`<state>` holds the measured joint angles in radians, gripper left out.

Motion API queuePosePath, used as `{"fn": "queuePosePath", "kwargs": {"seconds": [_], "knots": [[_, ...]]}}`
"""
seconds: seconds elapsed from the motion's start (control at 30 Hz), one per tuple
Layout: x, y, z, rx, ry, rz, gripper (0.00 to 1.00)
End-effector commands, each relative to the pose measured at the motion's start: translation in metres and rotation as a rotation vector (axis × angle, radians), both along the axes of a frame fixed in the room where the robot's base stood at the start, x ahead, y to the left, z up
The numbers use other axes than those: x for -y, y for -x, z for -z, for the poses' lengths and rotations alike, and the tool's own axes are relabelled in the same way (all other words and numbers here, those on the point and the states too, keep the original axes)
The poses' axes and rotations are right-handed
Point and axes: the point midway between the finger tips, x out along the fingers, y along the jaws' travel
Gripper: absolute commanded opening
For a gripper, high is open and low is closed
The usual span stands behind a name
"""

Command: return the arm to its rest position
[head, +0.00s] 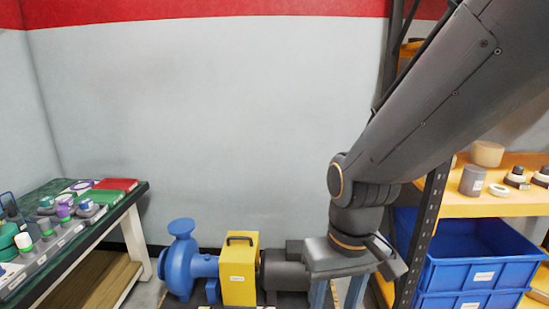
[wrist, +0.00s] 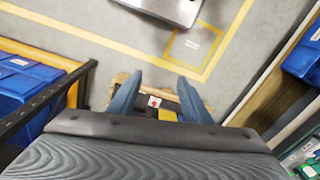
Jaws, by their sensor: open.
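My arm (head: 440,95) reaches down from the upper right in the head view, in front of the shelf rack. My gripper (head: 337,294) hangs at its end, pointing down, just right of the blue pump (head: 181,262) with its yellow guard box (head: 239,270) and dark motor (head: 283,272). In the wrist view my gripper (wrist: 160,78) has its two blue-grey fingers spread apart. I see nothing held between them; a small white label and wood show on what lies below. The gripper partly overlaps the motor in the head view, so the gap between them is unclear.
The shelf rack (head: 419,240) stands right beside my arm, with blue bins (head: 470,262) and small parts on its orange shelf (head: 480,209). A green-topped bench (head: 75,238) with several parts stands left. Grey floor (wrist: 122,40) with yellow lines shows in the wrist view.

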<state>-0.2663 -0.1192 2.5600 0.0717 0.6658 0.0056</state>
Motion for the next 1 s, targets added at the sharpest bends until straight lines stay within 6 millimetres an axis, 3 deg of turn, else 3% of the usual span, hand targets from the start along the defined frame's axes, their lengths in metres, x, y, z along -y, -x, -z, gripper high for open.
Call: {"fn": "queuePosePath", "kwargs": {"seconds": [0.03, 0.5, 0.7, 1.0], "knots": [[0.008, 0.003, -0.018, -0.003, 0.005, 0.022, 0.44], [0.073, 0.018, -0.095, -0.024, 0.038, 0.178, 0.44], [0.086, 0.022, -0.107, -0.028, 0.044, 0.209, 0.44], [0.088, 0.022, -0.107, -0.029, 0.045, 0.213, 0.44]]}}
